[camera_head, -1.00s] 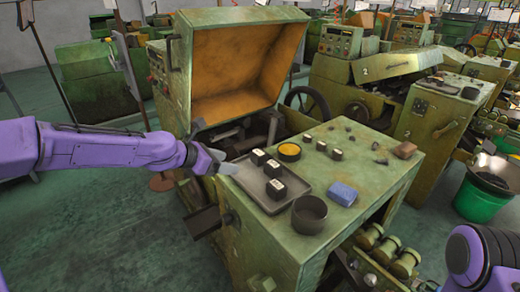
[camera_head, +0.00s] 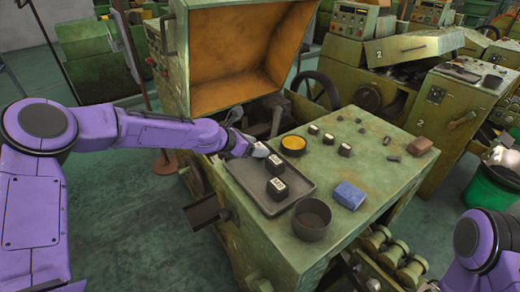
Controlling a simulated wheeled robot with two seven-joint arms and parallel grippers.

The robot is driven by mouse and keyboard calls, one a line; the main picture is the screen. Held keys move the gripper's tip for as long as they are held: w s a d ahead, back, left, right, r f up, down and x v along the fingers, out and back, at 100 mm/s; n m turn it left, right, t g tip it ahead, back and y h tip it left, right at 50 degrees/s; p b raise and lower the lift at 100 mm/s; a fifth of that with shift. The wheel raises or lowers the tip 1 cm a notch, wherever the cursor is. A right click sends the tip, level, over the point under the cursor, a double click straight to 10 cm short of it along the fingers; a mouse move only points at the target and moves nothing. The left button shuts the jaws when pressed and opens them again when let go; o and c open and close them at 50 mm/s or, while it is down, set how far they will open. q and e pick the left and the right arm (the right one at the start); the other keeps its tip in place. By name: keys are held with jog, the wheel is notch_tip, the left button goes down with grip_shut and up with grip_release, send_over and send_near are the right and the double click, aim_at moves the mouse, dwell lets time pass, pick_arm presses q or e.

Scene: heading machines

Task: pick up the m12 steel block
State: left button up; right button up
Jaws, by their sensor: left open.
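Two dark blocks with white labels show on the grey tray (camera_head: 247,186): a far block (camera_head: 275,164) and a near block (camera_head: 277,189). The labels are too small to read, so I cannot tell which block is the m12 steel block. My left gripper (camera_head: 260,150) is open over the tray's far left corner, just left of the far block. It hides the spot where a third tray block stood; I cannot see whether that block is between the fingers. My right gripper is out of view; only a purple part of my right arm shows at bottom right.
The tray lies on a green machine top. A dark round bowl (camera_head: 312,219), a blue block-shaped item (camera_head: 349,195) and a yellow-filled dish (camera_head: 293,145) stand around it. Smaller labelled blocks (camera_head: 328,138) sit to the right. The raised cover (camera_head: 240,55) stands behind.

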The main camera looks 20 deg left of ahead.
pick_arm(q)
jog(key=shift+w+d+f, duration=0.15)
jog(key=shift+w+d, duration=0.05)
jog(key=shift+d, duration=0.1)
jog(key=shift+a, duration=0.1)
jog(key=c, duration=1.2)
